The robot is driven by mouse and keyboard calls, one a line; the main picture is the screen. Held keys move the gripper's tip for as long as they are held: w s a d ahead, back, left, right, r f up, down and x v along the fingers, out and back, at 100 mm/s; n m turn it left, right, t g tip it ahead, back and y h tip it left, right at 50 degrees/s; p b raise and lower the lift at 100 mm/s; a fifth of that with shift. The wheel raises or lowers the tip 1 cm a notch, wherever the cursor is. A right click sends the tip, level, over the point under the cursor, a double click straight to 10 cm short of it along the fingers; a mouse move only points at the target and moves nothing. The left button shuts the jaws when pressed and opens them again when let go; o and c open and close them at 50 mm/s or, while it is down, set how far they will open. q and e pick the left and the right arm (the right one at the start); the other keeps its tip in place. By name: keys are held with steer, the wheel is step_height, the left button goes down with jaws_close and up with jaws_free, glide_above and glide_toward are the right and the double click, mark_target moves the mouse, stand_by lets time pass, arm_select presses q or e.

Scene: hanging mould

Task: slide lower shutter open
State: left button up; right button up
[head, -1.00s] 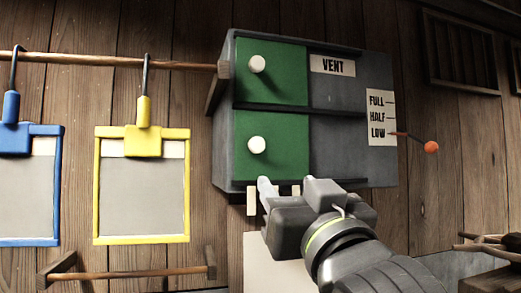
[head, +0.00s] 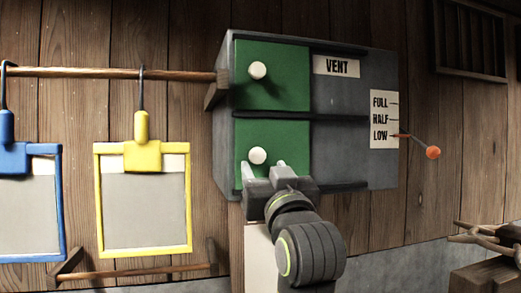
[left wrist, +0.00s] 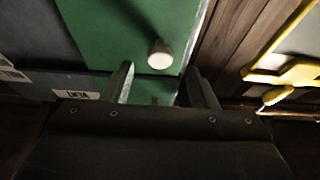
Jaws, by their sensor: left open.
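The lower shutter (head: 272,136) is a green panel at the left of the grey vent box. Its white round knob (head: 257,155) shows near its lower left part. My left gripper (head: 264,172) is open just below and in front of this knob, one fingertip to each side. In the left wrist view the knob (left wrist: 160,54) lies beyond and between the open fingers (left wrist: 158,82), not visibly gripped. The upper shutter (head: 290,78) is also green, with its own white knob (head: 257,70). Both cover the left part of the box. My right gripper is not in view.
The vent box (head: 340,148) has open grey space right of both shutters. A lever with an orange ball (head: 433,152) points near LOW on the label (head: 382,118). A yellow frame (head: 98,200) and a blue frame (head: 60,200) hang from a wooden rail (head: 100,72) at left.

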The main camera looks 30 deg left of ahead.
mark_target(259, 158)
arm_select(q)
steer(key=shift+p+x, duration=0.8)
steer(key=shift+x, duration=1.2)
jaws_close()
